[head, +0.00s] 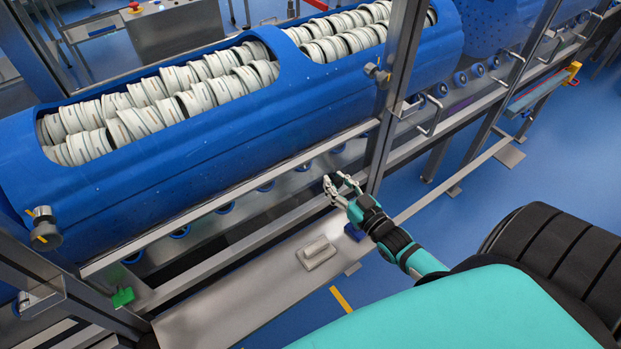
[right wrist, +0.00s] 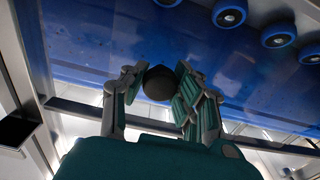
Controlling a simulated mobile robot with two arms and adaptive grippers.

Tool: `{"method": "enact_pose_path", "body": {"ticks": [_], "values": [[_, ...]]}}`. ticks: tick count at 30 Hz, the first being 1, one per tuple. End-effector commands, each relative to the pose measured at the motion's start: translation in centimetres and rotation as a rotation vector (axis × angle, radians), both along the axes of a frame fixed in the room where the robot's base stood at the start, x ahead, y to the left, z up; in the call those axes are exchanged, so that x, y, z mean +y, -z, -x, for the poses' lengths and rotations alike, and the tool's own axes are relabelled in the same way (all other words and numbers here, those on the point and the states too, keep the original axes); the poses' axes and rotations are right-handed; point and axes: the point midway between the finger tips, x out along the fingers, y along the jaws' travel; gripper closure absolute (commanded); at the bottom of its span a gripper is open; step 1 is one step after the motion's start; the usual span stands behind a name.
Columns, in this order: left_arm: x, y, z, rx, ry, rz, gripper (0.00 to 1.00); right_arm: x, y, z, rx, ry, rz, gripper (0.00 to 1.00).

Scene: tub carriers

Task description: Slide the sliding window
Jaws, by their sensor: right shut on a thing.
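My right gripper (head: 337,184) reaches from the lower right to the front of the metal-framed line, below the rail. My left gripper is not in view.
A blue tub (head: 190,146) holds rows of white rings. An upright metal post (head: 387,110) stands just beside my right gripper. A bar handle (head: 432,118) is to the right. A grey block (head: 316,252) lies on the low metal ledge (head: 240,293). Blue floor is open at right.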

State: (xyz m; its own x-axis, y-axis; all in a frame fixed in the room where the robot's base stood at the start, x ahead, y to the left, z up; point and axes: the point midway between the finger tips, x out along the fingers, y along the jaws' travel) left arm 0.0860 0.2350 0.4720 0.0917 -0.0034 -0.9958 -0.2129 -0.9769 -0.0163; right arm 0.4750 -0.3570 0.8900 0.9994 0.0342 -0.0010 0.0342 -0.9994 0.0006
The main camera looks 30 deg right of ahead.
Motion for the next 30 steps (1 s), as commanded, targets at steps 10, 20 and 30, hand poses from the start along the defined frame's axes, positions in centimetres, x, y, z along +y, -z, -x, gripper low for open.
{"method": "enact_pose_path", "body": {"ticks": [10,20,30], "values": [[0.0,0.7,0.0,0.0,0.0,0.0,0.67,-4.2,-0.1,-0.2,-0.004,0.0,-0.001,1.0],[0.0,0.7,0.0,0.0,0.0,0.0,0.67,-4.4,-0.1,-0.2,-0.004,0.001,-0.002,1.0],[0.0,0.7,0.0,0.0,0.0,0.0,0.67,-4.4,0.0,-0.2,-0.002,0.0,-0.001,0.45]]}}
